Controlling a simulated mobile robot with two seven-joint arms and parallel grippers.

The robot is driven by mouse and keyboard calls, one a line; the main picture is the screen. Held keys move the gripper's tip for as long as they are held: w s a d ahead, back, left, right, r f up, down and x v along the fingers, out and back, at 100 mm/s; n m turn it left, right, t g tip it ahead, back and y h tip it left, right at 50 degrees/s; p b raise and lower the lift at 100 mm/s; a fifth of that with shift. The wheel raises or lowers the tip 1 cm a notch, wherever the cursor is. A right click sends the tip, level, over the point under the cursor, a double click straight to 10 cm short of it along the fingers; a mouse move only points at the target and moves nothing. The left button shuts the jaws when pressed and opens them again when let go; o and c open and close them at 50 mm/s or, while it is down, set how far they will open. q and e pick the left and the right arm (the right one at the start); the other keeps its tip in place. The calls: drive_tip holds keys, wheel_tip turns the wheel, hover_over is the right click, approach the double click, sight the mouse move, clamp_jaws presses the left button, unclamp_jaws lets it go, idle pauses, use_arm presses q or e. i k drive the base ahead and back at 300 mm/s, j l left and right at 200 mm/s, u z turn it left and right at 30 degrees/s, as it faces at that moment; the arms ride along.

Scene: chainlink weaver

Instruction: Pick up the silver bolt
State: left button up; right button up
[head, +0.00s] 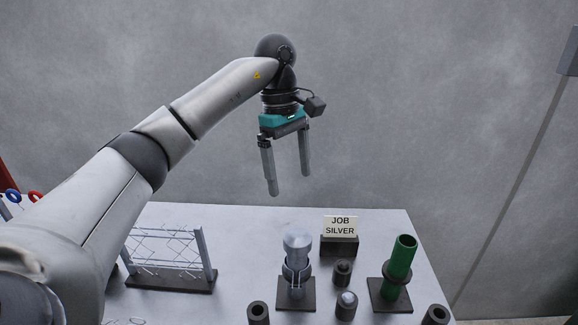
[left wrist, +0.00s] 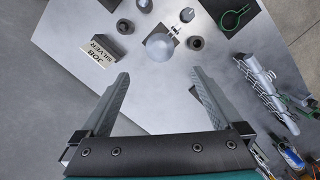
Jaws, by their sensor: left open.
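The silver cylinder that looks like the silver bolt (head: 298,244) stands upright on a dark square base (head: 296,299) on the table, with a dark collar low around it. In the left wrist view the silver bolt (left wrist: 160,47) appears as a pale round top beyond the fingertips. My left gripper (head: 289,184) is open and points down, well above the table and the bolt, touching nothing. It also shows in the left wrist view (left wrist: 161,75), with nothing between its fingers. My right gripper is not in view.
A JOB SILVER sign (head: 340,227) stands behind right of the bolt. A green tube (head: 402,256) stands on a base at the right. Dark cups (head: 342,272) stand close by, including one with a silver top (head: 347,299). A wire-mesh frame (head: 168,254) stands left.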

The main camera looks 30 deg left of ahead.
sight(348, 298)
drive_tip(key=k+l, duration=1.25)
